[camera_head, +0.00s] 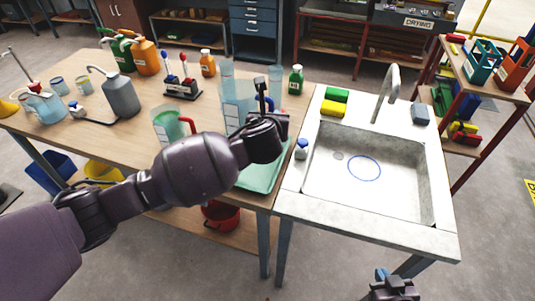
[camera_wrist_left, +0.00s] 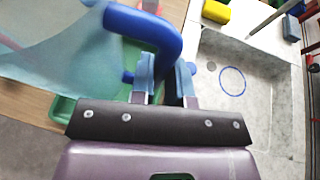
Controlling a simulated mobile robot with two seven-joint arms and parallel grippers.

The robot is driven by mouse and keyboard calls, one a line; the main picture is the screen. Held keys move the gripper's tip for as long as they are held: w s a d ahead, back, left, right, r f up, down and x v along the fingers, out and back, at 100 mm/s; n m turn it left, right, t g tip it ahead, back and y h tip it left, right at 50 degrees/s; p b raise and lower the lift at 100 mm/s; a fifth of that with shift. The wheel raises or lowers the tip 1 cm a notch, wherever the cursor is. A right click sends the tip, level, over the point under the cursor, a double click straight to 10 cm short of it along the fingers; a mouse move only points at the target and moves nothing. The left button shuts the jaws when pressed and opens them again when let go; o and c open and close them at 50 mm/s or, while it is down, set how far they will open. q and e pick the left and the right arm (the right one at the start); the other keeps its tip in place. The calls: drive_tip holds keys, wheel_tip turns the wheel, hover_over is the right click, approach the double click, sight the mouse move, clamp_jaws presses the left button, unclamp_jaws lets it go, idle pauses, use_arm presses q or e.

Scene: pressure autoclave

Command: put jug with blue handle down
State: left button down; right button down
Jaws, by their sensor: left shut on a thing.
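The jug with the blue handle (camera_head: 238,102) is a clear, bluish vessel at the right end of the wooden table. My left gripper (camera_wrist_left: 165,82) is shut on its blue handle (camera_wrist_left: 150,28), and the jug's body (camera_wrist_left: 75,50) fills the upper left of the left wrist view. The jug is over or at a green tray (camera_head: 262,176); my arm hides its base, so I cannot tell if it touches. My right gripper (camera_head: 393,286) is low at the bottom right of the head view, away from the table, its jaws unclear.
A clear jug with a red handle (camera_head: 166,124) stands left of the held jug. A white-and-blue bottle (camera_head: 301,149) stands on the sink's (camera_head: 365,165) left rim. A green bottle (camera_head: 296,80) and a marker rack (camera_head: 183,89) stand behind. The sink basin is empty.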

use_arm(q)
wheel_tip(320, 180, down, 13)
drive_tip(key=shift+f+b, duration=0.1)
drive_tip(key=shift+b, duration=0.35)
drive_tip(key=shift+f, duration=0.1)
drive_tip(key=c, duration=1.1)
unclamp_jaws()
drive_tip(key=shift+s, duration=0.1)
drive_tip(key=v, duration=1.2)
drive_tip(key=shift+p, duration=0.4)
